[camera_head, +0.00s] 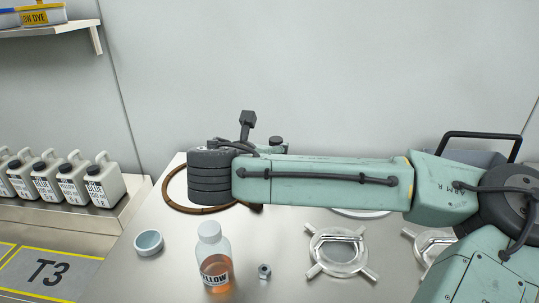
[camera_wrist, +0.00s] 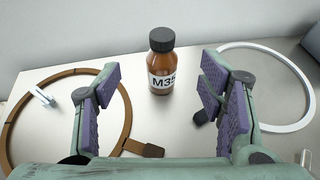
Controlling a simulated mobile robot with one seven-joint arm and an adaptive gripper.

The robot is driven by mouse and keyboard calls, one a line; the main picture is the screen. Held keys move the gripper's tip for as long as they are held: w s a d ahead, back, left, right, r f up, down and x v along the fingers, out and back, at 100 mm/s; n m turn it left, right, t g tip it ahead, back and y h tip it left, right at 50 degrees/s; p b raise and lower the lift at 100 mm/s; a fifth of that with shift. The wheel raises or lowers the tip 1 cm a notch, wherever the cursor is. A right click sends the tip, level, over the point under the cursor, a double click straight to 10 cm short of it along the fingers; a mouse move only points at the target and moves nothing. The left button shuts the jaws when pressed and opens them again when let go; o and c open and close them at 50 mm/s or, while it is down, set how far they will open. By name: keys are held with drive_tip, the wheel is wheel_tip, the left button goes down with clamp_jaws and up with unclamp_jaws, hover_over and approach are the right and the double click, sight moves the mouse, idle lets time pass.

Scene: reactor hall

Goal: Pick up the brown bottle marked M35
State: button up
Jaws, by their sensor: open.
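The brown bottle marked M35 (camera_wrist: 161,62) stands upright on the metal table in the wrist view, with a black cap and a white label. It shows between and beyond the fingers of my gripper (camera_wrist: 163,98). The purple-padded fingers are open and empty, one on each side of the bottle, not touching it. In the head view my arm hides the bottle, and the fingers of my gripper do not show clearly.
A brown ring (camera_wrist: 20,110) lies left of the bottle and a white ring (camera_wrist: 308,90) lies right. In the head view, a bottle of orange liquid (camera_head: 214,262), a small bowl (camera_head: 149,243), a nut (camera_head: 264,271) and a clear round fitting (camera_head: 340,266) stand nearer. White jugs (camera_head: 104,181) line a left shelf.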

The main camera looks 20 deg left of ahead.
drive_tip(key=p+x, duration=0.3)
drive_tip(key=x, duration=0.7)
drive_tip(key=shift+w+d, duration=0.15)
drive_tip(key=shift+w, duration=0.25)
drive_tip(key=shift+c, duration=0.2)
clamp_jaws()
idle(0.4)
